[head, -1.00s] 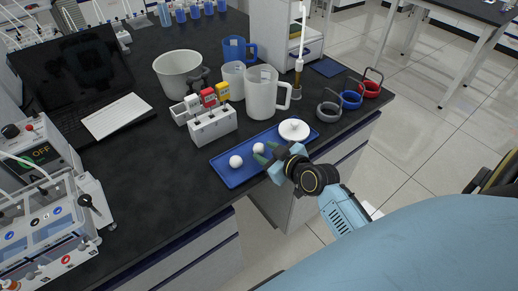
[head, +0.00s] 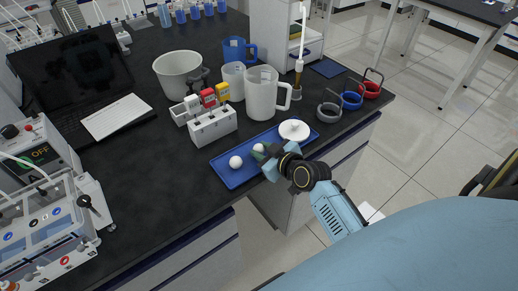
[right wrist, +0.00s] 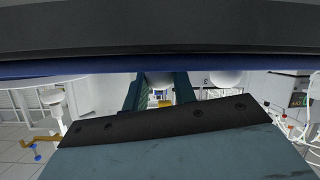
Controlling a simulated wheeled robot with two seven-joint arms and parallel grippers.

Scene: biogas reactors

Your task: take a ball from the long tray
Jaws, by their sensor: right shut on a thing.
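The long blue tray (head: 265,137) lies near the front edge of the dark bench. Two white balls are on it: one ball (head: 236,162) toward the left end, and another ball (head: 258,148) at my right gripper. My right gripper (head: 262,154) reaches in low over the tray and is shut on this second ball. In the right wrist view the held ball (right wrist: 160,78) shows between the two fingers, partly hidden, and the other ball (right wrist: 225,78) stands apart beside them. My left gripper is not in view.
Coloured rings (head: 351,100) stand to the right. The bench left of the tray is clear.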

